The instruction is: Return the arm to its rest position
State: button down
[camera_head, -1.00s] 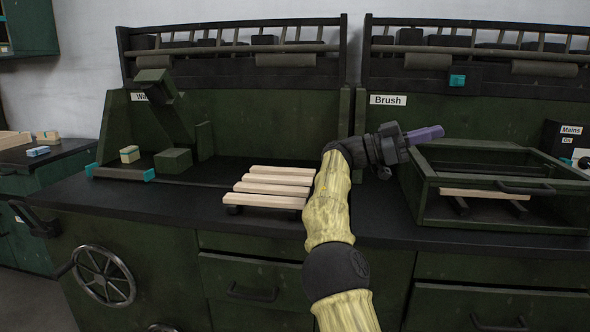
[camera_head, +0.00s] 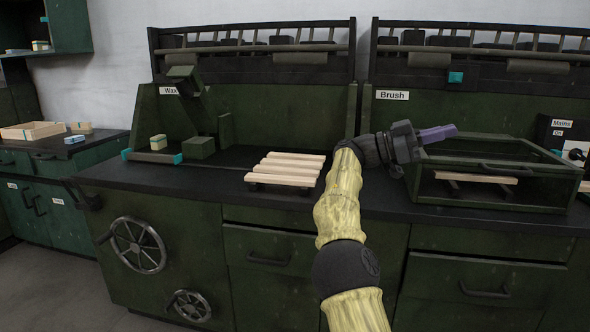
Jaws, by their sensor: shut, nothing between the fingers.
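My gripper (camera_head: 440,134) has purple fingers and is shut, with nothing between them. It is held out to the right, above the bench and in front of the panel labelled Brush (camera_head: 392,95). My yellow-sleeved arm rises from the bottom of the view, bends and points right. The fingers are above the left rear part of the open-framed dark green box (camera_head: 572,178); they look clear of it, though the exact gap cannot be told.
A slatted wooden piece (camera_head: 288,168) lies on the black bench (camera_head: 215,187) left of my arm. A wooden slat (camera_head: 476,178) is in the green box. Left are the Wax machine (camera_head: 172,118), handwheels (camera_head: 138,245) and a wooden crate (camera_head: 33,131) on another bench.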

jog(key=s+d+f+n+t+y+p, duration=0.4)
jog(key=d+f+n+y, duration=0.4)
jog(key=d+f, duration=0.4)
notch_tip(320, 180, down, 6)
jog(key=s+a+n+t+y+p, duration=0.1)
jog(key=a+n+y+p, duration=0.1)
jog(key=n, duration=0.2)
jog(key=s+a+f+n+t+y+p, duration=0.2)
jog(key=s+a+f+n+y+p, duration=0.45)
jog(key=a, duration=0.55)
jog(key=s+a+f+n+t+y+p, duration=0.25)
jog(key=s+a+n+y, duration=0.25)
jog(key=s+a, duration=1)
notch_tip(320, 180, up, 37)
jog(key=d+p, duration=0.1)
jog(key=p, duration=3.6)
jog(key=shift+s+d+r+g+p, duration=0.15)
jog(key=shift+s+g+p, duration=0.1)
jog(key=shift+g+p, duration=0.15)
